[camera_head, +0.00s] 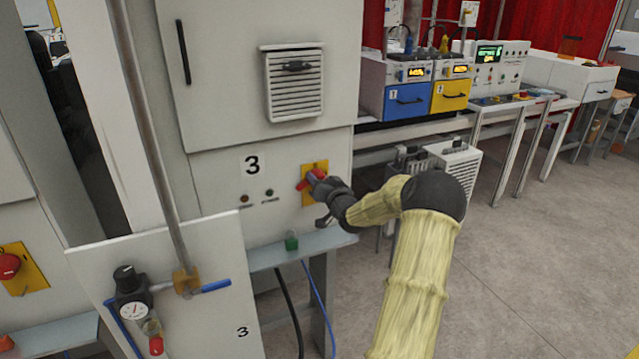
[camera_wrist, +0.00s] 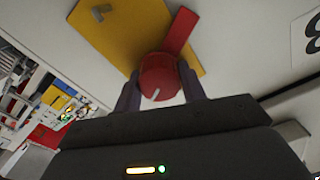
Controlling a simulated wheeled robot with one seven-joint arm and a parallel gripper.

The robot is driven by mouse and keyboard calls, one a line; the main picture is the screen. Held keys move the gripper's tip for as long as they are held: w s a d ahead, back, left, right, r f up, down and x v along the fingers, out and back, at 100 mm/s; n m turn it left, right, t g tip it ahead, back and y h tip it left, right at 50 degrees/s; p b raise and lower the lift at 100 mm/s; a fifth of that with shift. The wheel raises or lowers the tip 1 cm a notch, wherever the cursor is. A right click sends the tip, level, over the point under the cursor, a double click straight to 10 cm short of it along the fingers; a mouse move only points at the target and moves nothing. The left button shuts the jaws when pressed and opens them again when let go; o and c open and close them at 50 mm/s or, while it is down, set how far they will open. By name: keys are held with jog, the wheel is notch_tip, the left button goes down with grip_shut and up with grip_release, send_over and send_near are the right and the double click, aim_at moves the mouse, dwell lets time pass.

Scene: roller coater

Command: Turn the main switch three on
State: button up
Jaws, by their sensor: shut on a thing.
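The main switch three is a red rotary knob (camera_head: 312,178) on a yellow plate (camera_head: 308,198), right of the black "3" label on the grey cabinet front. My gripper (camera_head: 323,184) reaches it from the right and is shut on the knob. In the wrist view, the two fingers of my gripper (camera_wrist: 158,95) sit on either side of the round red knob (camera_wrist: 160,76). A red handle part runs up and right from it over the yellow plate (camera_wrist: 110,35). The knob's white mark points down and left in that view. My gripper partly hides the knob in the head view.
Two small indicators (camera_head: 257,195) sit left of the switch. A panel (camera_head: 200,300) with a gauge and blue-handled valve stands at front left. Another red switch (camera_head: 8,265) is at far left.

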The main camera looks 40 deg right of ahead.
jog(key=m, duration=0.5)
jog(key=shift+m, duration=0.4)
jog(key=o, duration=1)
jog(key=shift+s, duration=0.15)
jog(key=b+v, duration=0.4)
jog(key=v, duration=1.3)
jog(key=shift+a, duration=0.1)
jog(key=shift+f, duration=0.1)
